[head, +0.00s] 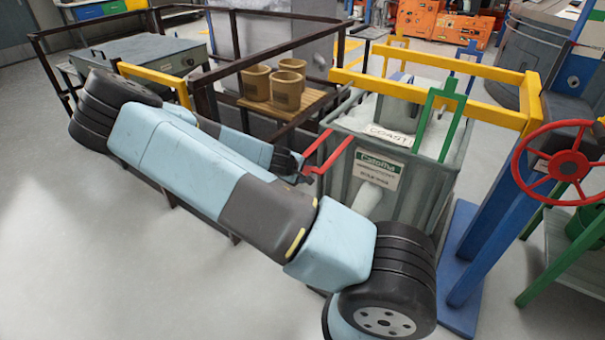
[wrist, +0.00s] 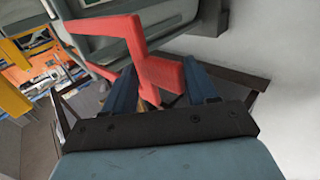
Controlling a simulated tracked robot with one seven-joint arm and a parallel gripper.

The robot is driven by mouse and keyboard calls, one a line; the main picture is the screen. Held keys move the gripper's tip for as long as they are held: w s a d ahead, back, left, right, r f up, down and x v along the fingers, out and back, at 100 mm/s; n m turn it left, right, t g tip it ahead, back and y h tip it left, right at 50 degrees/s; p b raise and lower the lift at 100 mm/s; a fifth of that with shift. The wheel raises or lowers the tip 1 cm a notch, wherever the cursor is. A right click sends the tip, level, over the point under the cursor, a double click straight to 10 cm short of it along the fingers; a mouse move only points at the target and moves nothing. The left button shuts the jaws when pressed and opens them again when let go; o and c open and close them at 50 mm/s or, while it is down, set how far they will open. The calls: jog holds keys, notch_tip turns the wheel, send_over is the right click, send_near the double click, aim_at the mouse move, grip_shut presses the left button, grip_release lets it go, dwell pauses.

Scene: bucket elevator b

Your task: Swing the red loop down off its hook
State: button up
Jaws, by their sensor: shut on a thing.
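The red loop (head: 328,153) shows in the head view at the left side of a grey-green bin (head: 409,186) with a label on its front. In the wrist view the red loop (wrist: 120,34) runs from upper left down between the two dark blue fingers of my gripper (wrist: 166,78). The fingers are shut on a broad red part of it. I cannot make out the hook or whether the loop still rests on it.
Brown pots (head: 272,86) stand on a wooden shelf behind my gripper. A red handwheel (head: 566,165) is at the right. The floor at the left is clear.

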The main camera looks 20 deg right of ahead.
jog(key=v, duration=1.3)
jog(key=shift+s+a+r, duration=0.1)
jog(key=s+a+r+m+y, duration=0.1)
jog(key=s+r+m+y, duration=0.2)
jog(key=s+r, duration=1.1)
jog(key=s+a+r+m+y, duration=0.1)
jog(key=s+r+m+y, duration=0.2)
jog(key=s+r, duration=1)
notch_tip(320, 180, up, 6)
jog(key=shift+s+r+m+t+y, duration=0.1)
jog(key=shift+s+m+t+y, duration=0.25)
jog(key=shift+y, duration=0.55)
